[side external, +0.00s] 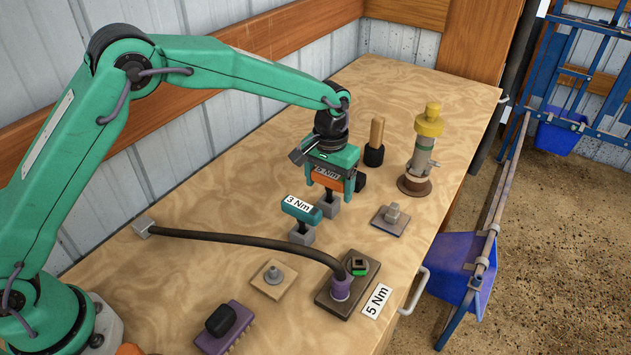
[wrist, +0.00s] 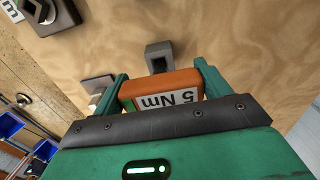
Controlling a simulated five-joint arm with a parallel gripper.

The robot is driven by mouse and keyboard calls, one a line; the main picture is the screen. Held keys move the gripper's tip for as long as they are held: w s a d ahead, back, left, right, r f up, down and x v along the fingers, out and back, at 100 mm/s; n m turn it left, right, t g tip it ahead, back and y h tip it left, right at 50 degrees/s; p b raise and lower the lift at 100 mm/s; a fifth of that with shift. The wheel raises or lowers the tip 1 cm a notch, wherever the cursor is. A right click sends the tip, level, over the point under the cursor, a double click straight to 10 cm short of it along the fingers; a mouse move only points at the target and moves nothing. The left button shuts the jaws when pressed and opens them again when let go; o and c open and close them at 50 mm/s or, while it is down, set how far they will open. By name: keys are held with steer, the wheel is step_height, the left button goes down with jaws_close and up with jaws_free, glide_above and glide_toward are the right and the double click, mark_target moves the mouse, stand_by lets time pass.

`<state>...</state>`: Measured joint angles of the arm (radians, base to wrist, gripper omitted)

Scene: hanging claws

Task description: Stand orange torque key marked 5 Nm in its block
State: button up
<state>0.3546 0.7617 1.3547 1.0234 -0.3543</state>
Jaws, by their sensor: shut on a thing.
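My gripper (side external: 334,180) is shut on the orange torque key (side external: 323,184), whose 5 Nm label faces outward. The wrist view also shows the key (wrist: 160,92) between the teal fingers. A white 5 Nm label (side external: 377,300) lies beside a dark brown plate (side external: 328,302) that carries a green-marked socket (side external: 358,266) near the front edge.
A dark hose (side external: 235,237) runs across the table to a purple collar (side external: 342,287) on the brown plate. A yellow-topped fitting (side external: 426,140) and wooden-handled tool (side external: 376,137) stand behind.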

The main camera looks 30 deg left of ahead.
steer(key=shift+f, duration=0.1)
steer(key=o, duration=1.7)
steer(key=shift+o, duration=0.2)
steer(key=shift+r, duration=4)
